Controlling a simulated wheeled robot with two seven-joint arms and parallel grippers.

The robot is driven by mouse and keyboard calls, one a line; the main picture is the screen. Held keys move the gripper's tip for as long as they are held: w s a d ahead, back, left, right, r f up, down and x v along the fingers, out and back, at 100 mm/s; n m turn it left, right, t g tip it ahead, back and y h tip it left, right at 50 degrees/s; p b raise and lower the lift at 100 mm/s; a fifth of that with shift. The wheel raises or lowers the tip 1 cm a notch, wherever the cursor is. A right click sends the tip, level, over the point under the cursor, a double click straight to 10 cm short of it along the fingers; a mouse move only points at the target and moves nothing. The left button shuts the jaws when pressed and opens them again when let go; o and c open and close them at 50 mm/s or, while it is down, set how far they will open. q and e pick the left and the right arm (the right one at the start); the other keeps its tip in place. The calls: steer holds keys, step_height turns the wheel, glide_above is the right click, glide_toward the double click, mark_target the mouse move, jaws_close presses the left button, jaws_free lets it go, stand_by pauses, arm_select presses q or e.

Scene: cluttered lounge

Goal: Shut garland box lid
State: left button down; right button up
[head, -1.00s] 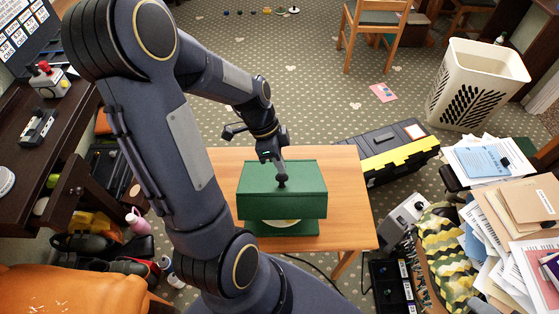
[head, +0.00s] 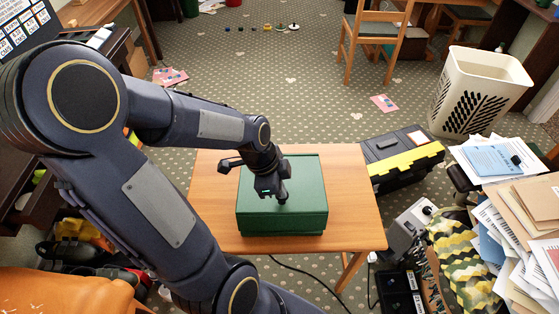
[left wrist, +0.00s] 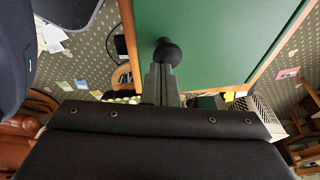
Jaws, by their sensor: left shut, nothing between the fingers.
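The green garland box (head: 283,233) stands on a small wooden table. Its green lid (head: 307,185) lies down over the box, and I see no gap along the front edge. What is inside is hidden. My left gripper (head: 281,201) is shut and empty, with its tip at the middle of the lid top. In the left wrist view the gripper tip (left wrist: 167,50) is in front of the lid's green surface (left wrist: 225,40). It looks in contact or very close; I cannot tell which. My right gripper is not in view.
The wooden table (head: 355,215) has bare top on both sides of the box. A black and yellow toolbox (head: 402,160) stands at its right. Paper piles (head: 520,215) lie further right, with a white bin (head: 480,90) behind. An orange seat (head: 60,290) is at lower left.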

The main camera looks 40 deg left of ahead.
mark_target(284, 209)
arm_select(q)
steer(key=shift+s+d+f+b, duration=0.25)
steer(key=shift+f+b, duration=0.25)
steer(key=shift+f, duration=0.25)
steer(key=shift+s+d+f+b, duration=0.1)
steer(key=shift+s+f+b, duration=0.1)
steer(key=shift+f+b, duration=0.4)
steer(key=shift+s+d+f, duration=0.1)
steer(key=shift+s+f, duration=0.05)
steer(key=shift+f, duration=0.05)
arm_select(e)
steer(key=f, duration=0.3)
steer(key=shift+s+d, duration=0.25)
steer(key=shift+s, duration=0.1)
arm_select(q)
steer(key=shift+s+f, duration=0.1)
